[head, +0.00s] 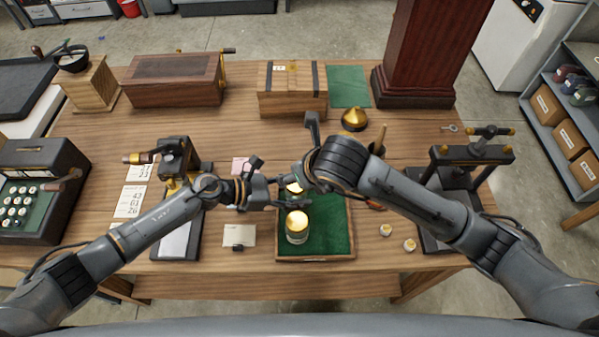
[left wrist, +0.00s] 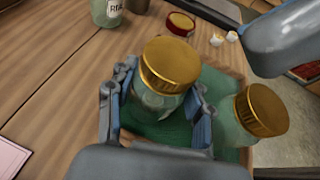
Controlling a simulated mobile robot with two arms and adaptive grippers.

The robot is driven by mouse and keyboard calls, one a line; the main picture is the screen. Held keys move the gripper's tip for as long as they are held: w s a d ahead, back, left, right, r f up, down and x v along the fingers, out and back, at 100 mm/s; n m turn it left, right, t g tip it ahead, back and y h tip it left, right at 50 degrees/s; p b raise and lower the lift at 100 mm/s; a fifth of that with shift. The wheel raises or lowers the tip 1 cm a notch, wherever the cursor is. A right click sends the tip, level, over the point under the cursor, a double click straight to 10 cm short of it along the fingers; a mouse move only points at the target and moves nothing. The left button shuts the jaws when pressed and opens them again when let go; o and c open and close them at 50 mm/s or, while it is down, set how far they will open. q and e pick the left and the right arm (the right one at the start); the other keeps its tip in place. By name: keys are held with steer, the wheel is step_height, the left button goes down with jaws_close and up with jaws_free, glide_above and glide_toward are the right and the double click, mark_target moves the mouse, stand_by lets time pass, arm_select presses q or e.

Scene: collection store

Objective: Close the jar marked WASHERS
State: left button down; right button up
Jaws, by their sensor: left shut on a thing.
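My left gripper (head: 299,193) is shut around a glass jar with a gold lid (head: 294,187). In the left wrist view this jar (left wrist: 158,103) stands between the two fingers (left wrist: 160,112), its gold lid (left wrist: 171,64) above them and looking slightly tilted. A second gold-lidded jar (head: 297,226) stands nearer the front of the green-lined tray (head: 344,255); the left wrist view shows it (left wrist: 262,110) at right. No WASHERS marking is readable on either.
A jar with a partly visible label (left wrist: 106,12) and a red-and-gold round piece (left wrist: 180,23) are beyond the tray. Two small pale pieces (head: 385,229) (head: 409,244) lie right of it.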

steer(key=shift+c, duration=0.5)
